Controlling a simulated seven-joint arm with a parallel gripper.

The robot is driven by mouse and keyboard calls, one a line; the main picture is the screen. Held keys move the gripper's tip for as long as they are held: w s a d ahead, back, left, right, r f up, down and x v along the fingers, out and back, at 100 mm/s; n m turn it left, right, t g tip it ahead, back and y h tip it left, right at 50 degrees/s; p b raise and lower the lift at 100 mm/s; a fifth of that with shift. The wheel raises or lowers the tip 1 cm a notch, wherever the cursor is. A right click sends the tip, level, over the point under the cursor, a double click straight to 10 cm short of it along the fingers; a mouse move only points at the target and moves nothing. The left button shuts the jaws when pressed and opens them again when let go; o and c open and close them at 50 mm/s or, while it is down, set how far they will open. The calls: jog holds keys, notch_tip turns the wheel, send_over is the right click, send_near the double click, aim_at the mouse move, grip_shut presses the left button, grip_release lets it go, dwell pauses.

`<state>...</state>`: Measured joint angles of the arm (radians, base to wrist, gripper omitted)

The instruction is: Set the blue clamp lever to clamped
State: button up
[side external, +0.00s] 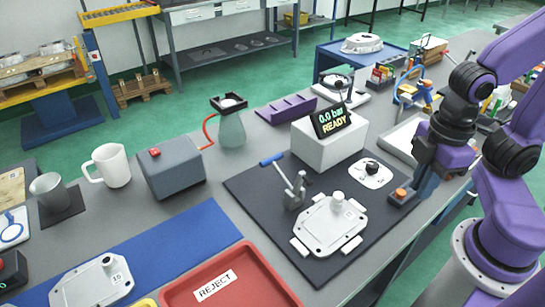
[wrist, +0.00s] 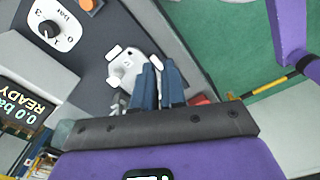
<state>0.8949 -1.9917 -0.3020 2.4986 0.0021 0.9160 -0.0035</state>
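The clamp lever's blue handle (side external: 271,159) shows in the side external view, at the upper left end of a tilted metal arm. The arm rises from a metal clamp (side external: 295,192) beside the pale casting (side external: 330,224) and leans away from it. My gripper (side external: 424,188) is to the right, above the bench and well apart from the lever. In the wrist view its two dark blue fingers (wrist: 159,64) stand with a narrow gap and nothing held. The casting (wrist: 124,68) shows beyond them. The clamp is partly hidden behind the fingers and the blue handle is not seen there.
A white box with a "0.0 bar READY" display (side external: 334,121) stands behind the clamp. A dial plate (side external: 371,174) and an orange button (side external: 400,192) lie to its right. A red REJECT tray (side external: 230,280) is in front; a grey box with a red button (side external: 172,168) stands left.

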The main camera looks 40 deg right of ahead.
jog(key=shift+w+a+r, duration=0.15)
jog(key=shift+w+a, duration=0.1)
jog(key=shift+w, duration=0.05)
grip_shut()
jog(key=w+a+r+n+g, duration=0.1)
jog(key=w+a, duration=0.2)
jog(key=w, duration=0.7)
jog(key=w+a+r+n+g, duration=0.1)
jog(key=w+a+r+n, duration=0.1)
jog(key=w, duration=0.8)
jog(key=w+a+r+n+g, duration=0.1)
jog(key=w+a, duration=0.4)
jog(key=w, duration=0.5)
jog(key=shift+w+r+n+g, duration=0.25)
jog(key=shift+r+n+g, duration=0.1)
jog(key=shift+n, duration=0.35)
jog(key=shift+a, duration=0.1)
jog(key=s+f, duration=0.7)
jog(key=f, duration=0.3)
jog(key=shift+f, duration=0.25)
jog(key=shift+s, duration=0.1)
